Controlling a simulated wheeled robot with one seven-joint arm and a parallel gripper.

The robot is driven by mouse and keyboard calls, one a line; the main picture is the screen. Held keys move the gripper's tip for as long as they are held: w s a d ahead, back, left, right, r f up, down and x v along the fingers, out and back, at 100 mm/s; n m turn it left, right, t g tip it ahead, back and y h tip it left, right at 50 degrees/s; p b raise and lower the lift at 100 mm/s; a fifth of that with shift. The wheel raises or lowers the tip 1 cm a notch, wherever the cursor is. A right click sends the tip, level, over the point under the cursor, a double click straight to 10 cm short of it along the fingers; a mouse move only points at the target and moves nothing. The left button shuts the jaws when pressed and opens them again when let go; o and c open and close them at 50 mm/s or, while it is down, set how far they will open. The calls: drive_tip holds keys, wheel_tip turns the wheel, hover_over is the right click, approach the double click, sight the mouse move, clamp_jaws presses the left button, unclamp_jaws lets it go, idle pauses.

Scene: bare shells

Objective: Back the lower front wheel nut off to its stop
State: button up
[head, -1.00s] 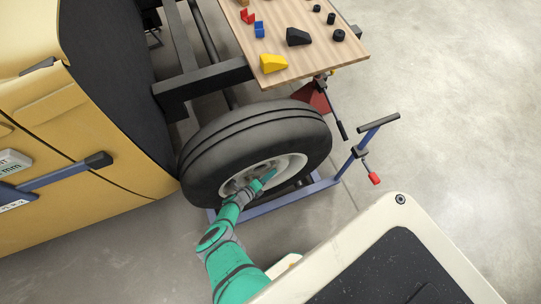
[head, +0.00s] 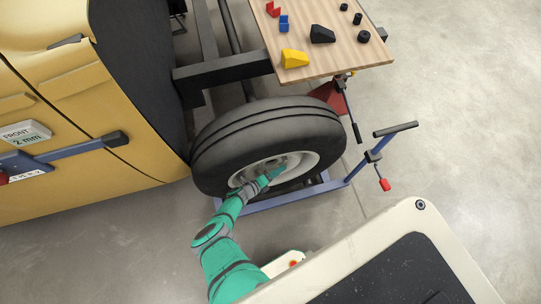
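The front wheel (head: 268,143) is a black tyre with a pale rim (head: 304,163), upright under the vehicle's frame. My green arm reaches up from below, and my gripper (head: 277,173) is at the rim's hub area. The gripper is small here, and I cannot tell whether its fingers are open or shut, or whether they touch a nut. The lower wheel nut cannot be made out; the arm and gripper cover part of the hub.
A blue wheel stand (head: 345,183) with a black handle and red knob (head: 385,185) surrounds the wheel's lower right. A wooden board (head: 335,62) with several blocks is above. The yellow body (head: 80,120) stands left. Floor at right is clear.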

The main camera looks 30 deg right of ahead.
drive_tip(key=shift+v, duration=2.9)
drive_tip(key=shift+s, duration=0.15)
